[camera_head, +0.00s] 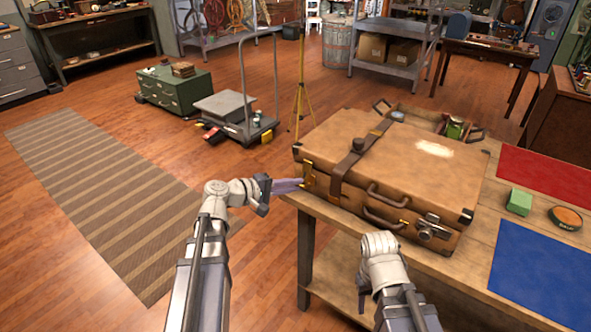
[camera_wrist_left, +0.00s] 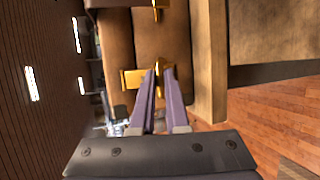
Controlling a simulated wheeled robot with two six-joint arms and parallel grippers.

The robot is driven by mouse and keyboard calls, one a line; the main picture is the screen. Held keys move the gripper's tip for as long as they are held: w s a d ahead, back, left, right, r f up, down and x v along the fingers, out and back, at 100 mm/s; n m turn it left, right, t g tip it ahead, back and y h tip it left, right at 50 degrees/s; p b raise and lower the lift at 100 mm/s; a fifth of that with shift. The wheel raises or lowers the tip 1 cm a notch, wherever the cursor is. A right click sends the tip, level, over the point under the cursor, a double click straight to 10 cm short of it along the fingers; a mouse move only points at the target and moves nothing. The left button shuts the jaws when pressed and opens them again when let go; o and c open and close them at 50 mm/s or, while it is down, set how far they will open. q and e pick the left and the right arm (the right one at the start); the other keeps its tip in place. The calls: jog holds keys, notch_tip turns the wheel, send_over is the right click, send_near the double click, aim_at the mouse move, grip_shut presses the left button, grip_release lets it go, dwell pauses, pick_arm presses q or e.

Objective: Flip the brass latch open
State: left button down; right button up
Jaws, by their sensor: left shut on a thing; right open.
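A tan suitcase (camera_head: 405,160) lies flat and closed on the wooden bench. A brass latch (camera_head: 309,176) is on its front face near the left corner. My left gripper (camera_head: 301,184) reaches in from the left with its purple fingers at this latch. In the left wrist view, the fingertips (camera_wrist_left: 158,72) are close together at the brass latch (camera_wrist_left: 133,78), shut on a part of it. A second brass fitting (camera_wrist_left: 160,12) is at that view's top.
A leather strap (camera_head: 352,160) crosses the suitcase, and a handle (camera_head: 385,208) is on its front.

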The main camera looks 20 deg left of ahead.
pick_arm(q)
notch_tip(320, 180, up, 8)
jog(key=n+g+y+p, duration=0.2)
jog(key=g+y+p, duration=0.3)
jog(key=p, duration=1.5)
jog(key=shift+n+g, duration=0.4)
jog(key=shift+g, duration=2.1)
jog(key=c, duration=0.9)
grip_release()
jog(key=p+v, duration=0.7)
jog(key=v, duration=0.1)
jog(key=shift+w, duration=0.1)
